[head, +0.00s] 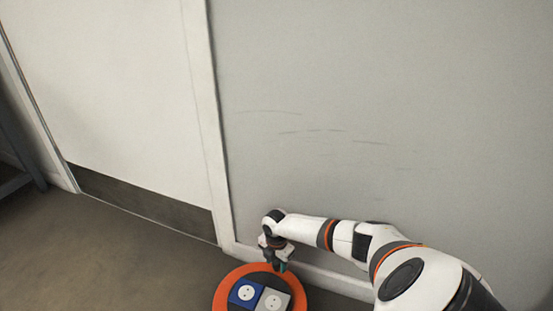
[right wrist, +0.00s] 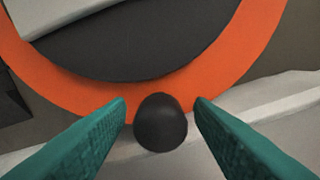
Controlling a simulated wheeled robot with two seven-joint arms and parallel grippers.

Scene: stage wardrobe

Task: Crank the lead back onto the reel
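The reel (head: 229,282) is an orange disc with a dark middle, low on the floor by the wall. Its face carries a blue socket (head: 245,293) and a grey socket (head: 271,301). In the right wrist view its orange rim (right wrist: 30,75) curves across the top. A dark rounded crank knob (right wrist: 160,122) stands in front of the rim. My right gripper (right wrist: 160,108) is open, its green fingers on either side of the knob with visible gaps. In the head view my right gripper (head: 277,265) is at the reel's upper edge. No lead can be made out. My left gripper is out of view.
A grey wall (head: 400,110) with scuff marks rises close behind the reel, with a pale skirting (head: 335,280) at its foot. A white door (head: 110,90) with a dark kick plate (head: 140,200) is at left. The brown floor (head: 90,255) left of the reel is clear.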

